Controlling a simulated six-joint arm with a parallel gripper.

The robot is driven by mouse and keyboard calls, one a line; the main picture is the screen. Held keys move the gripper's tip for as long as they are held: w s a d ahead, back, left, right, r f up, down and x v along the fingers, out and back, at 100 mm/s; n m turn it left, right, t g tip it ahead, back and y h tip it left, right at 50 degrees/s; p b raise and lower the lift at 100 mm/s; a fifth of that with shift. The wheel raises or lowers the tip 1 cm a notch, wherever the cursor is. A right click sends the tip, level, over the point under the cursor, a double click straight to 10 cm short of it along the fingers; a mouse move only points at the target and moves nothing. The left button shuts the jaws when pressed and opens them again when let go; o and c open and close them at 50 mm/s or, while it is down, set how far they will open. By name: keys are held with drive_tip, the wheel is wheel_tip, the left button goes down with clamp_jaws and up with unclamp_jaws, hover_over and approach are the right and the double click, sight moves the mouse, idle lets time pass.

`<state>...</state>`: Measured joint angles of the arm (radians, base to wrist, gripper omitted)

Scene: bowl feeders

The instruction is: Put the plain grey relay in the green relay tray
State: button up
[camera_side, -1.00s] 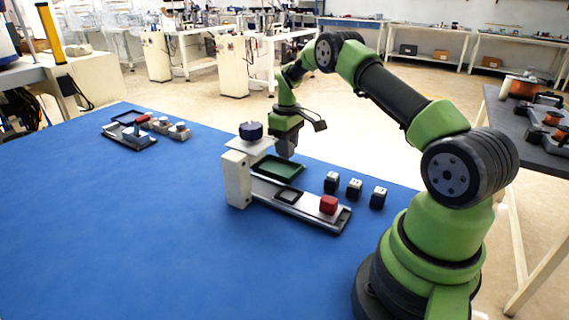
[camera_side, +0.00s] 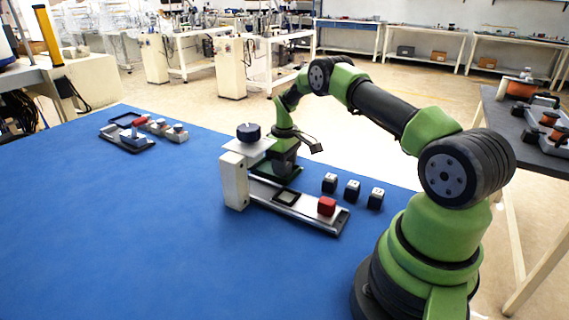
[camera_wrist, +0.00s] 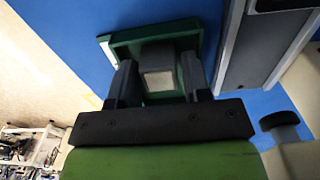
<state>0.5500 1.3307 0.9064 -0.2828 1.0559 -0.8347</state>
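The green relay tray (camera_side: 294,174) is at the back of the fixture; its rim also shows in the wrist view (camera_wrist: 188,30). My gripper (camera_side: 284,168) is down at the tray. In the wrist view, a plain grey relay (camera_wrist: 158,80) with a pale face is between the fingers of my gripper (camera_wrist: 160,75), within the tray's outline. The fingers are close on both sides of it; whether they touch it is unclear. In the side view the relay is hard to tell from my gripper.
A pale post with a dark knob (camera_side: 248,132) stands left of the tray. A rail (camera_side: 300,204) in front carries a red block (camera_side: 326,206). Another fixture (camera_side: 128,140) sits far left. The blue table's front is clear.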

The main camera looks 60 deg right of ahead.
drive_tip(key=shift+r, duration=0.1)
wheel_tip(320, 180, up, 12)
drive_tip(key=s+a+r+m+t, duration=0.1)
drive_tip(key=s+a+r+t, duration=0.2)
drive_tip(key=a+r, duration=1)
drive_tip(key=s+a+r+m+t, duration=0.1)
drive_tip(key=s+a+r+t, duration=0.1)
drive_tip(key=s+a+r, duration=0.5)
drive_tip(key=s+a+f+m+t+y, duration=0.2)
drive_tip(key=s+a, duration=0.3)
drive_tip(key=s, duration=0.7)
drive_tip(key=shift+s+a+f, duration=0.15)
drive_tip(key=shift+s+f, duration=0.05)
drive_tip(key=shift+f, duration=0.15)
